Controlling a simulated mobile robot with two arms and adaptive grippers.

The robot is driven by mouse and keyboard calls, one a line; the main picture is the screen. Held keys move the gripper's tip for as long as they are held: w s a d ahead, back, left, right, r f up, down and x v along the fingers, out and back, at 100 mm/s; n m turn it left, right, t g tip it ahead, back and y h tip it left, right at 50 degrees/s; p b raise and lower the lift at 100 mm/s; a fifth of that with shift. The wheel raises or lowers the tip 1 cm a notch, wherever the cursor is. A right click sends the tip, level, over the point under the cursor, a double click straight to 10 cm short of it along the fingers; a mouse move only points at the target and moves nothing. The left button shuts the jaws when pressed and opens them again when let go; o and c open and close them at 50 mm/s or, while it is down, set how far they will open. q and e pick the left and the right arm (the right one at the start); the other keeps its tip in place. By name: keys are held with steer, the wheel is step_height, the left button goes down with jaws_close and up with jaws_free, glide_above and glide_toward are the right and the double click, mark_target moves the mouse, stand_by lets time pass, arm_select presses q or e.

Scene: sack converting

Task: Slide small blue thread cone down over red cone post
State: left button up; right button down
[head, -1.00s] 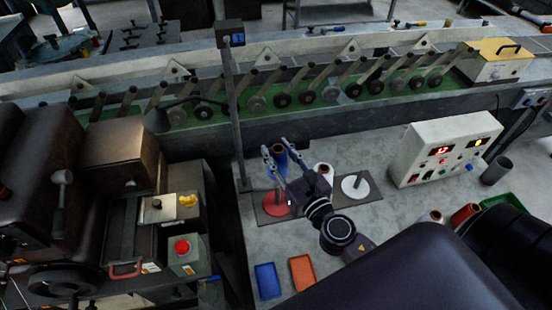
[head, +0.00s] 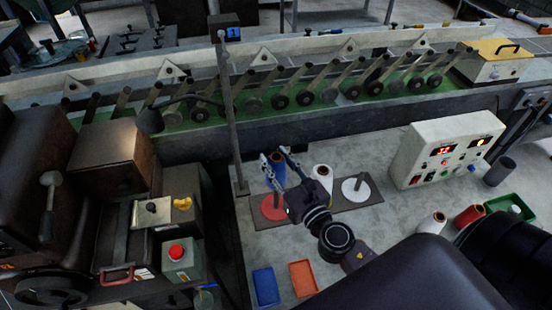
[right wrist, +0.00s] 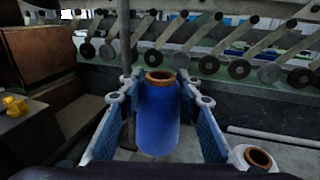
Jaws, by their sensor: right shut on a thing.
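The small blue thread cone (head: 275,176) is upright between the fingers of my right gripper (head: 275,157), which is shut on it. In the right wrist view the blue cone (right wrist: 158,118) shows its brown top rim, with a finger on each side. The red cone post (head: 273,208) has a round red base on a dark plate (head: 300,209). The cone shows just behind and above this base; I cannot tell whether it is over the post's tip. My left gripper is not in view.
A white-based post (head: 355,189) stands to the right, with a white cone (head: 322,174) behind my gripper. A control box (head: 440,150), a blue tray (head: 265,287) and an orange tray (head: 303,279) are on the bench. A thin upright pole (head: 232,125) rises close by on the left.

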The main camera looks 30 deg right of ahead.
steer(key=shift+f+b, duration=0.8)
steer(key=shift+f, duration=0.4)
steer(key=shift+f+b, duration=5.25)
steer(key=shift+f, duration=0.15)
steer(key=c, duration=1.3)
jaws_free()
steer(key=shift+s, duration=0.55)
steer(key=s, duration=1.1)
steer(key=shift+r, duration=0.1)
